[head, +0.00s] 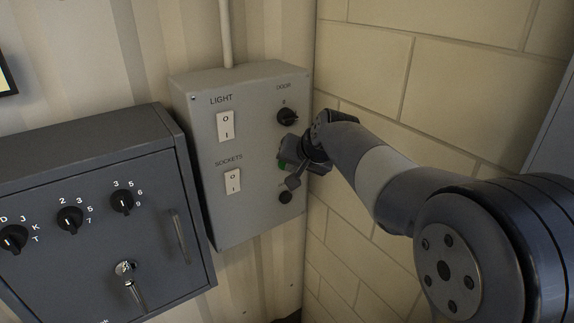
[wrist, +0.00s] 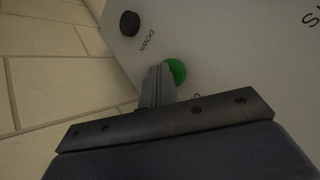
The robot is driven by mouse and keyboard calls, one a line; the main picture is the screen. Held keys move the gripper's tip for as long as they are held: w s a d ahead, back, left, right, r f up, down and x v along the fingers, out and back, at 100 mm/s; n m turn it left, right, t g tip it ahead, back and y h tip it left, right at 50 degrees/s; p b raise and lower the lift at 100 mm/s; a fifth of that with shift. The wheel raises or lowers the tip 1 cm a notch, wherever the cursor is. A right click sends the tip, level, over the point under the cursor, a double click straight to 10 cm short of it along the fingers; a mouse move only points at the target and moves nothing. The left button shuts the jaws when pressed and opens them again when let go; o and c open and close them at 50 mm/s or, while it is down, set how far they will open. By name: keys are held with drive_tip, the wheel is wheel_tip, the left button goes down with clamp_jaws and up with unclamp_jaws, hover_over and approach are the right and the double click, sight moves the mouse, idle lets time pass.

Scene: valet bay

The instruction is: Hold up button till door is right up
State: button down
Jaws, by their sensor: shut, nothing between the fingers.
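A grey control box (head: 245,130) on the wall carries a black DOOR knob (head: 287,116), a green button (head: 282,164) below it, and a black button (head: 285,197) lowest. My gripper (head: 291,169) is at the green button and covers most of it in the head view. In the wrist view my gripper's shut fingers (wrist: 161,70) lie over the edge of the green button (wrist: 177,71); I cannot tell whether they press it. The black button (wrist: 129,23), marked DOWN, is apart from the fingers. The door is not in view.
The box also has a LIGHT switch (head: 226,126) and a SOCKETS switch (head: 233,181). A dark cabinet (head: 95,225) with knobs, a key and a handle stands at the left. A pale block wall (head: 460,75) is close on the right of the box.

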drive_tip(key=shift+s+d+b, duration=0.5)
drive_tip(key=shift+s, duration=0.2)
drive_tip(key=s+d, duration=0.1)
drive_tip(key=s+d+b, duration=0.1)
drive_tip(key=s+b, duration=0.1)
drive_tip(key=s, duration=0.1)
drive_tip(key=shift+s+d, duration=0.1)
drive_tip(key=shift+d, duration=0.3)
idle(0.3)
drive_tip(key=s+d, duration=0.1)
drive_tip(key=s+d+b, duration=0.1)
drive_tip(key=s, duration=0.1)
drive_tip(key=shift+s, duration=0.1)
idle(0.6)
